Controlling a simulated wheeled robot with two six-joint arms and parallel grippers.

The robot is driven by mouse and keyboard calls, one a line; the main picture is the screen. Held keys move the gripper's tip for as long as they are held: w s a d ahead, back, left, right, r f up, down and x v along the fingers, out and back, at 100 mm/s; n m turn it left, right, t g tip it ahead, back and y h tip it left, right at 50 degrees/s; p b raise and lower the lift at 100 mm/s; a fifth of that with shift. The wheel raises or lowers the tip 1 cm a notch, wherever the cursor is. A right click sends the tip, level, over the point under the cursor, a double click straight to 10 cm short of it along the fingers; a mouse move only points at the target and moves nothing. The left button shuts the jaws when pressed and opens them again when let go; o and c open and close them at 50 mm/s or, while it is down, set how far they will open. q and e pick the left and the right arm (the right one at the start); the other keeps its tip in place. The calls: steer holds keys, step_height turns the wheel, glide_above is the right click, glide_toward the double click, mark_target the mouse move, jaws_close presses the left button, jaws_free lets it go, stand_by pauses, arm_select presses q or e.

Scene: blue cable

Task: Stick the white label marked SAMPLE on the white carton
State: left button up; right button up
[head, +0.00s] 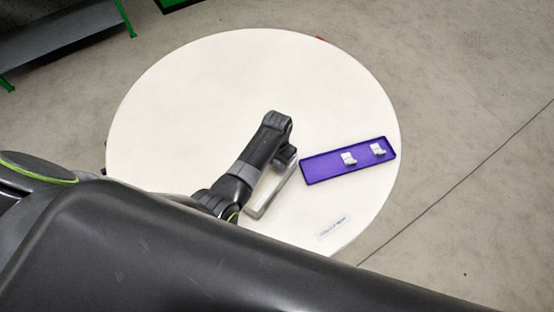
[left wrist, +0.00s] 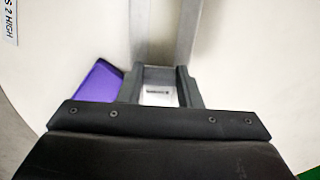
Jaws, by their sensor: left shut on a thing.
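My left gripper (head: 284,157) is over the white carton (head: 274,188), which my arm partly covers in the head view. In the left wrist view, the gripper (left wrist: 160,88) is shut on a small white label (left wrist: 157,96) with a dark line of print, too small to read surely. The carton (left wrist: 165,30) shows as a greyish strip beyond the fingers. Whether the label touches it I cannot tell. My right gripper is not in view.
A purple tray (head: 325,167) right of the carton holds two small white pieces (head: 349,159). Another printed label (head: 333,228) lies near the table's front right edge; its text ends in "2 HIGH" in the wrist view (left wrist: 10,22). The round white table (head: 190,110) is clear at left and back.

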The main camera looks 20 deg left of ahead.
mark_target(277, 163)
arm_select(q)
steer(key=shift+f, duration=0.4)
stand_by(0.6)
steer(key=o, duration=0.6)
steer(key=shift+o, duration=0.5)
steer(key=o, duration=0.5)
steer(key=shift+c, duration=0.2)
steer(key=shift+r+p, duration=0.8)
steer(key=shift+r, duration=2.7)
